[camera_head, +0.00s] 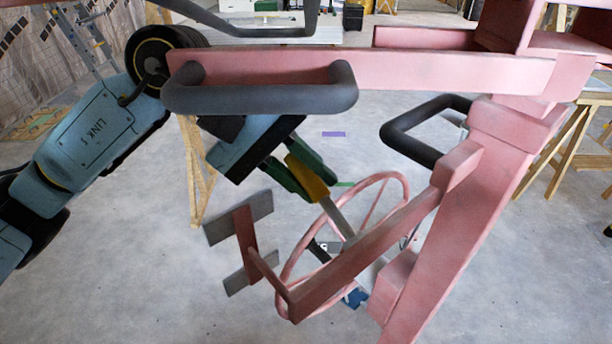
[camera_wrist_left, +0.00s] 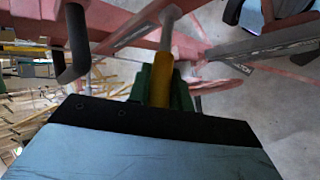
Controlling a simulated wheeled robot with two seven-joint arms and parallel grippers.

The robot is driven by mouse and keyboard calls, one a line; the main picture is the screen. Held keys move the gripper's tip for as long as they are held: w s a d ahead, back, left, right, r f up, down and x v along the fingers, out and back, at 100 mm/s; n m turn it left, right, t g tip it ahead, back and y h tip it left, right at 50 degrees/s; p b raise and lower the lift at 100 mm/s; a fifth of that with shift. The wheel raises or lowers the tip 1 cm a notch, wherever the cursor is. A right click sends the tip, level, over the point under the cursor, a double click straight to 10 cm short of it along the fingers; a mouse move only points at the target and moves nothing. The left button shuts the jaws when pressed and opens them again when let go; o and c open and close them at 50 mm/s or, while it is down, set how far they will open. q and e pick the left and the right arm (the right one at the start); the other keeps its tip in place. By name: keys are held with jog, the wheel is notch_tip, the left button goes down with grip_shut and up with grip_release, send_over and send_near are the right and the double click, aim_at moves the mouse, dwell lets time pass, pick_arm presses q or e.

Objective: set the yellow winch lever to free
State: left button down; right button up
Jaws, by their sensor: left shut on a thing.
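The winch lever has a yellow grip (camera_head: 307,178) on a grey metal bar (camera_head: 337,217) that slopes down right toward the pink winch wheel (camera_head: 285,262). My left gripper (camera_head: 298,178) comes in from the upper left, with green fingers shut on the yellow grip. In the left wrist view the yellow grip (camera_wrist_left: 162,80) stands between the green fingers (camera_wrist_left: 160,88), and its bar runs away toward the pink frame. The lever's pivot is partly hidden behind the pink arm of the lift. My right gripper does not show.
The pink panel lift has a thick post (camera_head: 458,200), a top beam (camera_head: 450,72) and dark handles (camera_head: 262,98) close above my left gripper. A small two-plate pink bracket (camera_head: 247,240) sticks out at lower left. A wooden trestle (camera_head: 572,130) stands right. Open concrete floor lies around.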

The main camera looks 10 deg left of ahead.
pick_arm(q)
jog(key=c, duration=1.3)
grip_release()
jog(key=shift+s+r, duration=0.1)
